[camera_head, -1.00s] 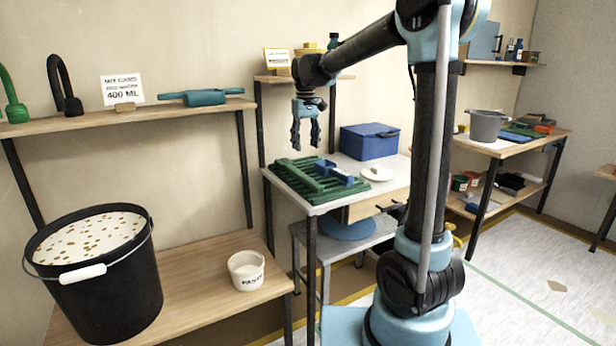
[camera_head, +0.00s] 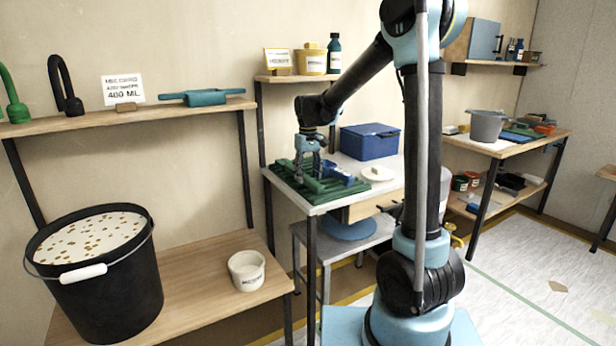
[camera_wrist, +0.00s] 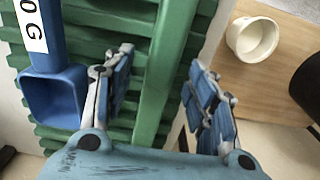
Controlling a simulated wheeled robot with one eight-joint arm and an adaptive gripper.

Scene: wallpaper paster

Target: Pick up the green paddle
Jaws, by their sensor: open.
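The green paddle shows in the wrist view as a long, smooth green bar (camera_wrist: 163,85). It lies on a ribbed green rack (camera_wrist: 110,18) on the small table. My gripper (camera_wrist: 160,62) is open, with one blue-padded finger on each side of the bar. The fingers appear apart from it, with gaps showing. In the head view my gripper (camera_head: 308,172) points down at the rack and hides part of the paddle. A blue scoop (camera_wrist: 52,98) with a white label lies just left of the left finger in the wrist view.
A blue box (camera_head: 368,143) and a white dish (camera_head: 376,174) stand behind and right of the rack. A shelf above holds a yellow tub (camera_head: 312,61) and a bottle (camera_head: 334,54). A white paste cup (camera_head: 246,271) and a black bucket (camera_head: 98,280) stand on the lower left bench.

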